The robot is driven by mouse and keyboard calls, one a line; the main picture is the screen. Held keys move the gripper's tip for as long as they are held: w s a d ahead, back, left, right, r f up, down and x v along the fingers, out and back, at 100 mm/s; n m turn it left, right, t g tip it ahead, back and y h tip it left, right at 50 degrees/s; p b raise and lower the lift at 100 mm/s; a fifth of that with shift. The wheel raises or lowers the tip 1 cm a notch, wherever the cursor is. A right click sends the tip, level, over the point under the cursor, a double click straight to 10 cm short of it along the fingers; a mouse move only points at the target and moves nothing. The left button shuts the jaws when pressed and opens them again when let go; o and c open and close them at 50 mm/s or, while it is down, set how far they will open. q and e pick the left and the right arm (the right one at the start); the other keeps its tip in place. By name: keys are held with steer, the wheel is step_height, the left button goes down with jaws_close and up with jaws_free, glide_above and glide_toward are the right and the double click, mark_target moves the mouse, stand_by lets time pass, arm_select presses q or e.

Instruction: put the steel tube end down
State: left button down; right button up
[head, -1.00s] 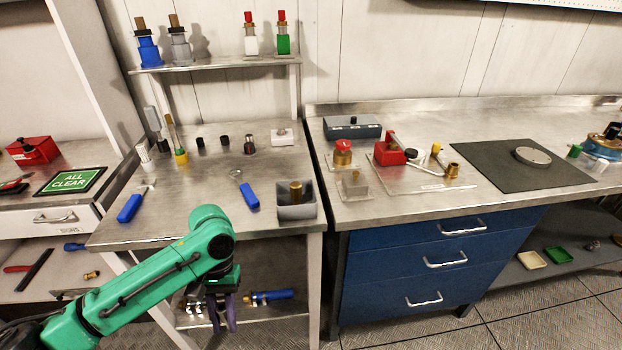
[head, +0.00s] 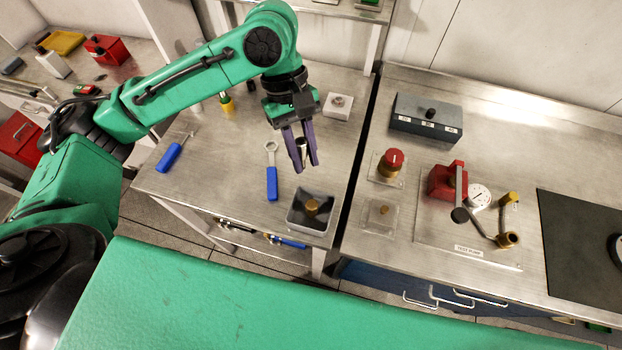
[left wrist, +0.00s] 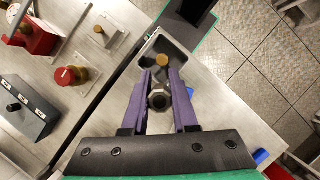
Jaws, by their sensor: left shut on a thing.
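My left gripper (head: 302,165) is above the left steel bench (head: 225,190), pointing down, with its purple fingers shut on the steel tube end (head: 302,150). In the left wrist view the tube end (left wrist: 159,100) shows as a round metal piece with a dark hole, between the fingertips (left wrist: 159,90). It appears to be held clear of the bench top. A grey open box (head: 312,228) with a brass piece (head: 312,206) in it stands near the bench's front right corner, in front of the gripper. My right gripper is not in view.
A blue-handled ring tool (head: 272,180) and another blue-handled tool (head: 169,157) lie on the left bench. A white block (head: 338,106) stands behind. A gap separates the right bench, which carries a red knob (head: 391,160) and a test pump (head: 450,182). Bare bench lies around the tools.

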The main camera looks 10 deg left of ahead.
arm_select(q)
steer(key=f, duration=0.5)
steer(key=f+p, duration=0.1)
steer(key=f, duration=1)
steer(key=shift+s+p, duration=0.25)
steer(key=shift+p, duration=0.05)
steer(key=shift+f, duration=0.1)
steer(key=c, duration=1)
jaws_free()
steer(key=shift+f, duration=0.1)
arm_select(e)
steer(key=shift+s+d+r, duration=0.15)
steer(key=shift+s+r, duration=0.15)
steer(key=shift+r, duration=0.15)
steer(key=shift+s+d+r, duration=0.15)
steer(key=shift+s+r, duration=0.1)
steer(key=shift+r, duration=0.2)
arm_select(q)
steer(key=shift+w+a+r, duration=0.1)
steer(key=shift+a+r, duration=0.05)
steer(key=shift+r, duration=0.3)
steer(key=b+v, duration=0.2)
steer(key=v, duration=0.9)
steer(key=shift+r, duration=0.25)
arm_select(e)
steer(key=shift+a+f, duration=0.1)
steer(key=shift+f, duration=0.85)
